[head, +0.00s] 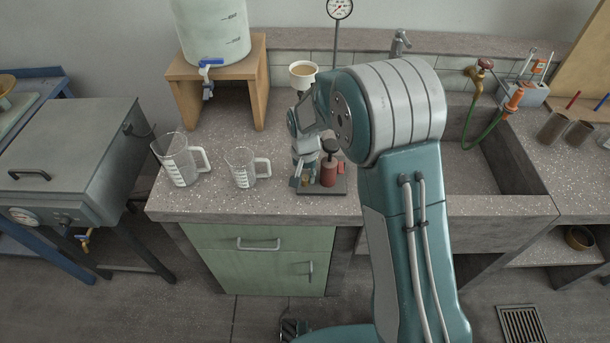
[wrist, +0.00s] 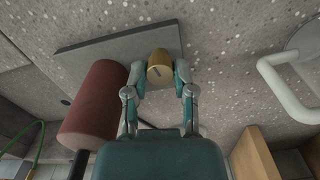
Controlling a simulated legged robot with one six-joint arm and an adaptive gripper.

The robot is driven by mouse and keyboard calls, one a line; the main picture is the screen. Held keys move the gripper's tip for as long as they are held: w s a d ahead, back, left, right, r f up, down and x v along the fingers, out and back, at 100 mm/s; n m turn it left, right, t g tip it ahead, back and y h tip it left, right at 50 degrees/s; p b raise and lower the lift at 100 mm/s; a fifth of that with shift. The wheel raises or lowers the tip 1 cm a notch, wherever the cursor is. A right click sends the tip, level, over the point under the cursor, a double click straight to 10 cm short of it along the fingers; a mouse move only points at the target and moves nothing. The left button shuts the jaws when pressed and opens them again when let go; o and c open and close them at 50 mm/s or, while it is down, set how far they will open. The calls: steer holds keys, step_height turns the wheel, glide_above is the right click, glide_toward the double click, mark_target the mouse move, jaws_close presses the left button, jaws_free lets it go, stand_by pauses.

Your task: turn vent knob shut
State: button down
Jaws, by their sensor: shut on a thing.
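The vent knob is a small brass-coloured cap (wrist: 160,70) with a dark line on its face, seen in the wrist view at the grey base plate (wrist: 98,45). My gripper (wrist: 160,80) is shut on it, one finger on each side. In the head view my gripper (head: 304,180) points down at the left part of the dark base plate (head: 322,192), and the knob is mostly hidden by the fingers. A dark red cylinder (wrist: 93,105) stands beside the knob; it also shows in the head view (head: 329,174), just right of my gripper.
Two clear measuring jugs (head: 180,165) (head: 240,170) stand on the bench left of the plate. A water tank (head: 213,35) on a wooden stand is back left. The sink (head: 490,165) lies to the right.

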mark_target(304, 177)
steer(key=shift+m, duration=1.2)
steer(key=shift+c, duration=2.2)
jaws_free()
steer(key=shift+a+f, duration=0.1)
step_height(304, 177, up, 12)
steer(key=shift+a, duration=0.1)
